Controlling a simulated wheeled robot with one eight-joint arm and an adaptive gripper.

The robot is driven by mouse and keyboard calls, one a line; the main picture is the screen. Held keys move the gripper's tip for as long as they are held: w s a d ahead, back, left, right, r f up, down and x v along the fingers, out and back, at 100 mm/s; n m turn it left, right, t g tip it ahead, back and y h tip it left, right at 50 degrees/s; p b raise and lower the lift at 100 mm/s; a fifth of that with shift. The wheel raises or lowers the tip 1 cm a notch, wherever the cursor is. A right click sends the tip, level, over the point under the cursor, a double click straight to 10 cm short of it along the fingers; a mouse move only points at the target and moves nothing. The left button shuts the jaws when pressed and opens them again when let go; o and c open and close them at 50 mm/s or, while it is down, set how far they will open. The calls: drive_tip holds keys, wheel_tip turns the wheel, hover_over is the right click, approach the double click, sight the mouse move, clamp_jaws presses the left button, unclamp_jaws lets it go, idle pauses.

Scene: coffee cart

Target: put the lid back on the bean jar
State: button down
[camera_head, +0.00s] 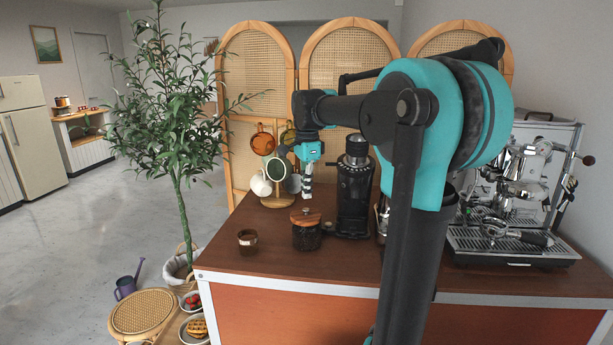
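The bean jar (306,238) is a dark-filled clear jar on the brown cart top, near its front left. The round wooden lid (305,217), with a small knob, shows at the jar's mouth; at this size I cannot tell whether it is fully seated. My gripper (308,196) points down, above the lid in the picture and apart from it, in front of the mug stand. Its fingers are too small to tell open from shut, and I see nothing held in them.
A small brown glass (247,241) stands left of the jar. The black grinder (355,187) stands close on the right. A mug stand (277,200) with several mugs is behind. The espresso machine (520,195) is far right. The cart's front strip is clear.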

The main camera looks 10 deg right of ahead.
sight(307, 217)
drive_tip(key=shift+f, duration=2)
drive_tip(key=shift+s+f, duration=0.25)
drive_tip(key=shift+f, duration=0.25)
drive_tip(key=shift+s+f, duration=0.2)
drive_tip(key=shift+f, duration=0.3)
drive_tip(key=shift+s+d+r, duration=0.15)
drive_tip(key=shift+s+r, duration=0.3)
drive_tip(key=shift+s, duration=0.2)
drive_tip(key=shift+w+r, duration=0.1)
drive_tip(key=shift+r, duration=0.15)
idle(0.9)
drive_tip(key=c, duration=1.6)
unclamp_jaws()
drive_tip(key=shift+w, duration=0.1)
drive_tip(key=shift+c, duration=0.2)
drive_tip(key=shift+w, duration=0.1)
